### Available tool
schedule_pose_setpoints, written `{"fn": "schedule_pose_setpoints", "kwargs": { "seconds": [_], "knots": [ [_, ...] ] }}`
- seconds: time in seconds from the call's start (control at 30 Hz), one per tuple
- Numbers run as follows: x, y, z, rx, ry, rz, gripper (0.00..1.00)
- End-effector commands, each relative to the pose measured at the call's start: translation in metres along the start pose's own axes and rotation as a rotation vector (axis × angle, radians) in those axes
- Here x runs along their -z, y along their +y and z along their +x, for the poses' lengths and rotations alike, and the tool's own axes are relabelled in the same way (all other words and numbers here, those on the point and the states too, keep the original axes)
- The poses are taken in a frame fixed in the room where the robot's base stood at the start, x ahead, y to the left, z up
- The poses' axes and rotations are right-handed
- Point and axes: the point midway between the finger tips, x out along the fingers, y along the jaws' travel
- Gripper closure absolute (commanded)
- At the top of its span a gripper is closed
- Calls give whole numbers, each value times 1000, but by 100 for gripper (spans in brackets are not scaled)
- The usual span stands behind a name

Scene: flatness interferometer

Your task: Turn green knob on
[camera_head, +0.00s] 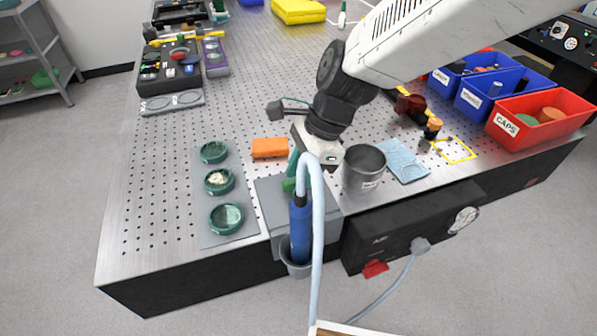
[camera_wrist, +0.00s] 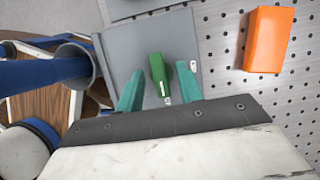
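The green knob (camera_wrist: 158,72) sits on a grey panel (camera_wrist: 118,42) in the wrist view, with a pale line on its end nearer my gripper. Small white marks lie beside it on the panel. My gripper (camera_wrist: 160,68) is open, with one teal finger on each side of the knob and gaps visible between. I cannot tell how deep the fingers reach. In the head view the knob (camera_head: 289,185) shows just below my gripper (camera_head: 293,166), partly hidden by the pale blue hose.
A blue handle (camera_head: 300,230) stands in a cup beside the panel, with a hose (camera_head: 318,240) passing close to my gripper. An orange block (camera_head: 270,148) and a metal cup (camera_head: 364,170) are near. Green-rimmed dishes (camera_head: 226,217) lie left. Bins (camera_head: 541,118) stand right.

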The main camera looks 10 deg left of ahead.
Motion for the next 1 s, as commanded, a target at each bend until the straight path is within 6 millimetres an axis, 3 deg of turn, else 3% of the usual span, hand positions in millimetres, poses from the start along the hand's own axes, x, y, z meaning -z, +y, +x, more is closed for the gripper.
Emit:
{"fn": "schedule_pose_setpoints", "kwargs": {
  "seconds": [0.03,0.17,0.57,1.0],
  "knots": [
    [0,0,0,0,0,0,64],
    [0,0,0,0,0,-1,100],
    [0,-1,-1,-15,0,-37,100],
    [-1,-3,-1,-135,0,-329,100]
  ]
}}
